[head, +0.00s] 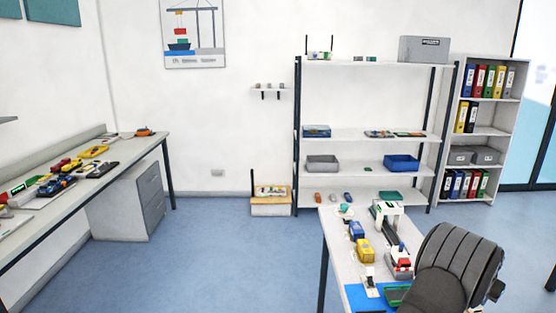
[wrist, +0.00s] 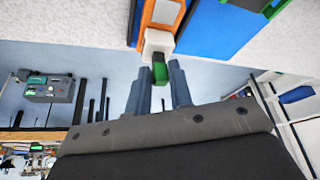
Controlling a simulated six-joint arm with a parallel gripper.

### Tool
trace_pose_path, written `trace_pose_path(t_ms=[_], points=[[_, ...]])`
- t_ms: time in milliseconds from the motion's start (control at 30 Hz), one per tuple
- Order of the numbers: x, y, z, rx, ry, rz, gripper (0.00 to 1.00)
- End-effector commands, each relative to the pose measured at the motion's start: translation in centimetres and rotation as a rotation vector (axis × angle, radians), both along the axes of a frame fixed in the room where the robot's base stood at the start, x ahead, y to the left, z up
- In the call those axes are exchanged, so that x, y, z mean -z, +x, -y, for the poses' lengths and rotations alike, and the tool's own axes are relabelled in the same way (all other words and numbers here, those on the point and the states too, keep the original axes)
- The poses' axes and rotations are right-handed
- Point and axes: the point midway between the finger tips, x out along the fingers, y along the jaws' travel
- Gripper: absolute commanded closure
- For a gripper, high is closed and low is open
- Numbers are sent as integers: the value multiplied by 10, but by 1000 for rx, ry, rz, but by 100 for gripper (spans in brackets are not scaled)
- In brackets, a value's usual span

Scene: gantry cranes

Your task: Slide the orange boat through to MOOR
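In the wrist view, an orange piece with a white patch (wrist: 149,22) lies beside a blue surface at the top edge; it may be the orange boat, but most of it is cut off. My gripper (wrist: 160,76) points at the table edge with its two grey-blue fingers apart. A small green block (wrist: 160,74) shows between the fingertips, below a white block (wrist: 157,43). I cannot tell whether the fingers touch the green block. No MOOR label is readable.
In the head view, the white table (head: 343,240) carries a yellow block (head: 363,251), a blue block (head: 356,231), a white-green gantry (head: 386,208) and a red-white boat (head: 401,265). A blue mat (head: 358,298) and green tray (head: 395,296) lie at the near end. A shelf stands behind.

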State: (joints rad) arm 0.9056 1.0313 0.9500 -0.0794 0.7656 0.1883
Motion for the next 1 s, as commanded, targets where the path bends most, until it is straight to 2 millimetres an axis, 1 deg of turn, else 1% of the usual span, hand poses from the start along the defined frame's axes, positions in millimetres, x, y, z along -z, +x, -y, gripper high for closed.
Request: trace_pose_path(t_ms=[233, 1000], points=[[-1, 0, -3, 0, 0, 0, 93], [-1, 0, -42, -1, 0, 0, 93]])
